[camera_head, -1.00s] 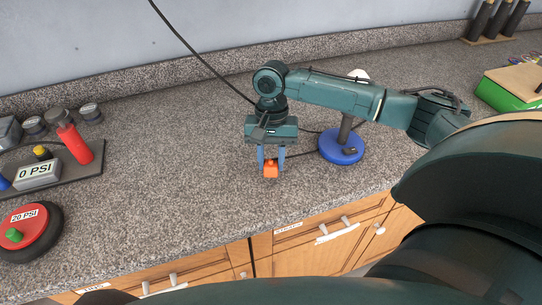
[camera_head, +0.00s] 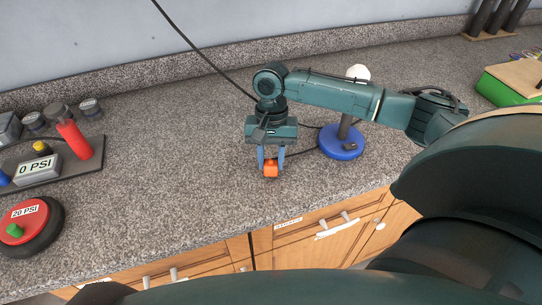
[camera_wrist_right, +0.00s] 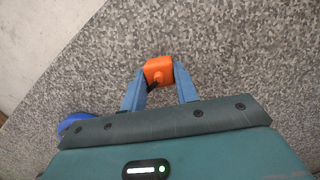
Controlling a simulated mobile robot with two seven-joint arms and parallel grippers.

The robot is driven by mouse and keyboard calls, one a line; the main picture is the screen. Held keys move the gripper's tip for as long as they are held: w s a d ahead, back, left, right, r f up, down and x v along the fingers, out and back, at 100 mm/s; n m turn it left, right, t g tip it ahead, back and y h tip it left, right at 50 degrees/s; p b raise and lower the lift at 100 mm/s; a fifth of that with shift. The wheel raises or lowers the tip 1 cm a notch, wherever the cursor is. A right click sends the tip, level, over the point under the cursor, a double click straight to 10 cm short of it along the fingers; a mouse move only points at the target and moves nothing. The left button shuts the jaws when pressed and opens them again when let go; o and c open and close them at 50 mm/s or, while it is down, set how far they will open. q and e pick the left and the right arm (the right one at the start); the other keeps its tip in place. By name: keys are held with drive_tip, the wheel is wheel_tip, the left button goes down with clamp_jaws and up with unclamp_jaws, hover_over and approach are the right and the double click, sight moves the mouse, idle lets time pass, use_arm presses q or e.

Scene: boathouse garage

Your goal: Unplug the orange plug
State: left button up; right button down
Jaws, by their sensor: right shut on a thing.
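The orange plug (camera_head: 270,170) is a small block between the blue fingers of my right gripper (camera_head: 271,160), above or at the grey speckled counter near its front edge. In the right wrist view the orange plug (camera_wrist_right: 158,70) shows between the two fingertips (camera_wrist_right: 160,76), with a dark cord at its lower side. The right gripper is shut on it. I cannot tell whether the plug touches the counter. No socket shows at the plug. My left gripper is not in view.
A lamp with a blue round base (camera_head: 341,142) stands right of the gripper. A pump board (camera_head: 60,165) and a red 20 PSI disc (camera_head: 28,226) lie at the left. A green box (camera_head: 510,86) is at the far right. The counter's middle left is clear.

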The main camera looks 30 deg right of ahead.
drive_tip(key=shift+f, duration=0.55)
idle(0.4)
drive_tip(key=c, duration=1)
unclamp_jaws()
wheel_tip(320, 180, up, 13)
drive_tip(key=w+d, duration=0.1)
drive_tip(key=w, duration=0.1)
drive_tip(key=shift+d+b, duration=0.3)
drive_tip(key=shift+b, duration=0.05)
drive_tip(key=c, duration=0.6)
clamp_jaws()
